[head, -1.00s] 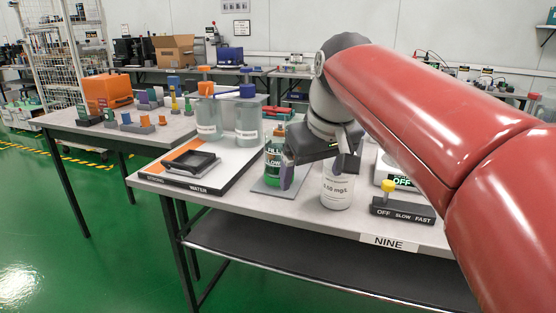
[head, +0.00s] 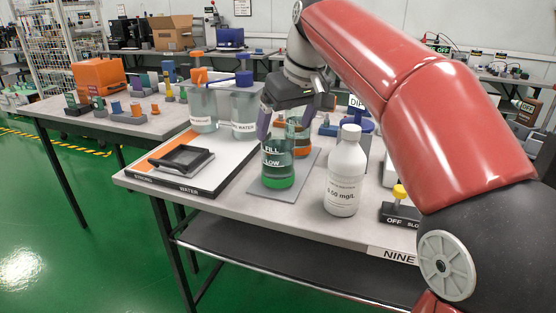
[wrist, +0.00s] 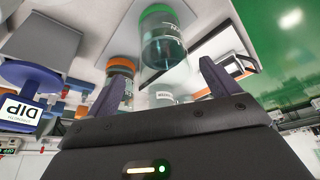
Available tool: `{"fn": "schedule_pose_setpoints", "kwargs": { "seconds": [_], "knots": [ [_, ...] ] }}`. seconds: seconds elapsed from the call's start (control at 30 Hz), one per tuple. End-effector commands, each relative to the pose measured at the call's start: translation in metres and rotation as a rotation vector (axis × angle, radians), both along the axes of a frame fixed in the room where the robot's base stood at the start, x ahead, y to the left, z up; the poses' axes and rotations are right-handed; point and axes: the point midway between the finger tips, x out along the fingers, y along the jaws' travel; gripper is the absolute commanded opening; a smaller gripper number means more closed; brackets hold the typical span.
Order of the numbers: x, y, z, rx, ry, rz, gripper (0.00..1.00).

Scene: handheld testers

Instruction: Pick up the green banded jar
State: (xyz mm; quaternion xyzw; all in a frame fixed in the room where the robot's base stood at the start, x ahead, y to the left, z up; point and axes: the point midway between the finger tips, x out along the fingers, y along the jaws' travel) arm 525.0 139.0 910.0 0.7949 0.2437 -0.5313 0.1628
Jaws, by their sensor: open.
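The green banded jar (head: 279,168), clear with FILL and LOW marks and a green band at its base, stands upright on a grey plate (head: 260,190) in the head view. In the wrist view the green banded jar (wrist: 163,48) appears upside down, between and beyond the fingertips. My gripper (head: 284,120) is open and empty, at the jar's upper part and partly behind it; I cannot tell whether it touches. Its two fingers also show in the wrist view (wrist: 162,82). An orange banded jar (wrist: 118,80) is close to the left finger there, and stands behind the green one.
A white bottle (head: 345,180) stands close to the right of the jar. A yellow-knobbed switch block (head: 400,205) is further right. Two clear tanks (head: 222,105) and a black tray (head: 181,160) are to the left. A blue-topped DIP stand (wrist: 32,80) is beside the gripper.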

Motion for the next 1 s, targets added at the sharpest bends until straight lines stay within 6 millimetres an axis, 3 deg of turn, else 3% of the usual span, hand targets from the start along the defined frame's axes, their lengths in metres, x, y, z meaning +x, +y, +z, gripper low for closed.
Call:
{"fn": "schedule_pose_setpoints", "kwargs": {
  "seconds": [0.4, 0.7, 1.0],
  "knots": [
    [0.02, 0.02, -0.049, -0.001, 0.001, 0.001, 0.88],
    [0.022, 0.021, -0.052, -0.001, -0.001, 0.0, 0.88],
    [0.022, 0.02, -0.052, -0.001, -0.001, 0.0, 0.48]
  ]
}}
